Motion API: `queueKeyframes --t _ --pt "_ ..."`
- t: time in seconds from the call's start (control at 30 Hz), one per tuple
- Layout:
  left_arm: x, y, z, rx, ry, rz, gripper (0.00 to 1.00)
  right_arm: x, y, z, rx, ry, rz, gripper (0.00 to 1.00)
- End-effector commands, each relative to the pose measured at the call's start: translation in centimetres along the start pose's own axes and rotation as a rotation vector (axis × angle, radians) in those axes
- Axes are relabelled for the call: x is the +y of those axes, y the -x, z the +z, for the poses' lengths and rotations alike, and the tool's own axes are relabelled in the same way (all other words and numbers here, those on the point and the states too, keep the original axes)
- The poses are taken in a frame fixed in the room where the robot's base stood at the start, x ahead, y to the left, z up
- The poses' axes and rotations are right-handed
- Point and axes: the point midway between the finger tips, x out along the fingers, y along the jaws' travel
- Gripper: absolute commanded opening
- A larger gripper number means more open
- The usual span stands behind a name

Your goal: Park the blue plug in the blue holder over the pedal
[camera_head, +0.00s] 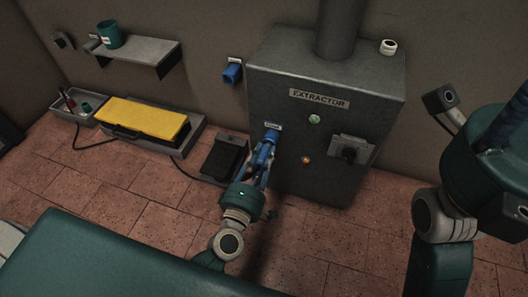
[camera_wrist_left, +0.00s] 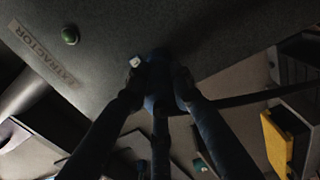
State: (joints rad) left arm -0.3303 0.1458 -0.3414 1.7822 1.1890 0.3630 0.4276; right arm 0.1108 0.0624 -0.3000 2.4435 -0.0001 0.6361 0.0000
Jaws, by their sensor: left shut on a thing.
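My left gripper (camera_head: 265,155) is shut on the blue plug (camera_head: 271,136) at the lower left of the front face of the grey extractor (camera_head: 325,115). The plug sits just under a small white label, against or very near the face; I cannot tell whether it is seated. In the left wrist view the plug (camera_wrist_left: 157,90) is between both fingers, dark and partly hidden. The blue holder (camera_head: 232,73) is on the wall left of the extractor, under a white label. The black pedal (camera_head: 223,158) is on the floor below it. My right gripper is out of view.
The extractor also carries a green button (camera_head: 314,119), an orange light (camera_head: 306,160) and a dark rotary switch (camera_head: 349,152). A yellow-topped case (camera_head: 143,117) stands left of the pedal. A wall shelf (camera_head: 137,50) holds a green cup (camera_head: 109,35). A dark cable runs to the pedal.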

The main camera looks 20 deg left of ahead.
Motion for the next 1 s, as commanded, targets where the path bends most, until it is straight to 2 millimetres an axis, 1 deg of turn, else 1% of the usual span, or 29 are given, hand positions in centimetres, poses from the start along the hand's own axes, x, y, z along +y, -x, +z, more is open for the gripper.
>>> queueKeyframes --t 1.0 --pt "0.1 4.1 0.0 0.000 -0.001 0.001 0.00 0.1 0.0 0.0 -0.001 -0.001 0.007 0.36"
